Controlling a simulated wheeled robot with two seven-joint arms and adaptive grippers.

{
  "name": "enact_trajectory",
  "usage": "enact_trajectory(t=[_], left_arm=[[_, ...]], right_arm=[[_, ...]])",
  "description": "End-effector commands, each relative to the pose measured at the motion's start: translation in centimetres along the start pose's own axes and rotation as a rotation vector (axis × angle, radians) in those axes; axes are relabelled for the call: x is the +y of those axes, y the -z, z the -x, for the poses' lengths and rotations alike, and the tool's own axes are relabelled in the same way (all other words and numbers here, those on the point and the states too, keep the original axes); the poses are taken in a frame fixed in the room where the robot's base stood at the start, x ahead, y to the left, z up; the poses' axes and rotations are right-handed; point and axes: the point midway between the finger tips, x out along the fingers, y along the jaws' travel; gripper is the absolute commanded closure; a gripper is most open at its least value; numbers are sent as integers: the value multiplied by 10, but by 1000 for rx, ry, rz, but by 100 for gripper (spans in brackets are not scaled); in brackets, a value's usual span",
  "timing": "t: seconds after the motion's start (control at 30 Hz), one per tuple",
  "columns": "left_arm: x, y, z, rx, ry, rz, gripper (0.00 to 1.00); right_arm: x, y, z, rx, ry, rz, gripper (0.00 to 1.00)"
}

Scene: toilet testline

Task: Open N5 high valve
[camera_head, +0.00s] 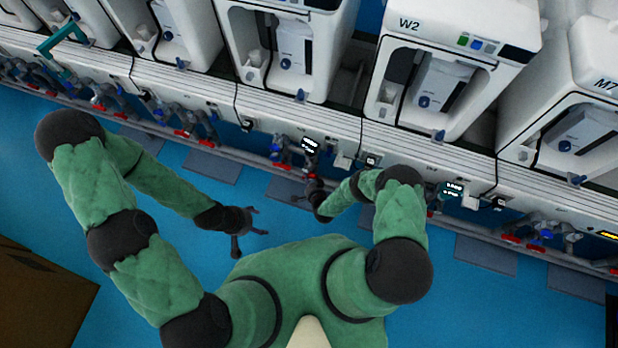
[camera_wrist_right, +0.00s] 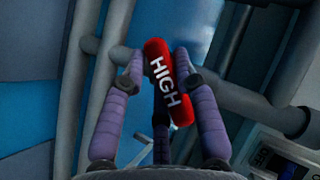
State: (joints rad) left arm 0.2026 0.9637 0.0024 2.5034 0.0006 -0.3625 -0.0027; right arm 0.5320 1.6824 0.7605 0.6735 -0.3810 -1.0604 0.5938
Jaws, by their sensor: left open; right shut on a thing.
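The red valve handle (camera_wrist_right: 165,84) with the white word HIGH shows in the right wrist view, tilted across the space between my right fingers. My right gripper (camera_wrist_right: 158,62) has a finger on each side of the handle and is shut on it. In the head view my right gripper (camera_head: 314,190) is at the pipe rail under the bench, and its hand hides most of the handle there. My left gripper (camera_head: 257,221) is open and empty above the blue floor. No N5 label can be read.
White machines, one marked W2 (camera_head: 409,24), line the bench. Other valves with red handles (camera_head: 275,161) sit on the rail. Grey pipes (camera_wrist_right: 285,115) run close to my right fingers. A brown box (camera_head: 40,300) stands at lower left. Blue floor (camera_head: 180,240) is free around my left gripper.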

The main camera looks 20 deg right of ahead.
Motion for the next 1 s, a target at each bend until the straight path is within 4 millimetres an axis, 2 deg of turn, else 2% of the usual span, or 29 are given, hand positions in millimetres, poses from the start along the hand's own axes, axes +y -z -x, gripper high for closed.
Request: enact_trajectory(t=[0.37,0.7,1.0], left_arm=[[2,0,4,0,0,0,28],[-3,0,-8,0,0,0,28],[-6,0,-17,0,0,0,28]], right_arm=[[-2,1,1,-1,-250,253,100],[0,1,1,-1,-447,450,100],[1,2,2,0,-553,551,100]])
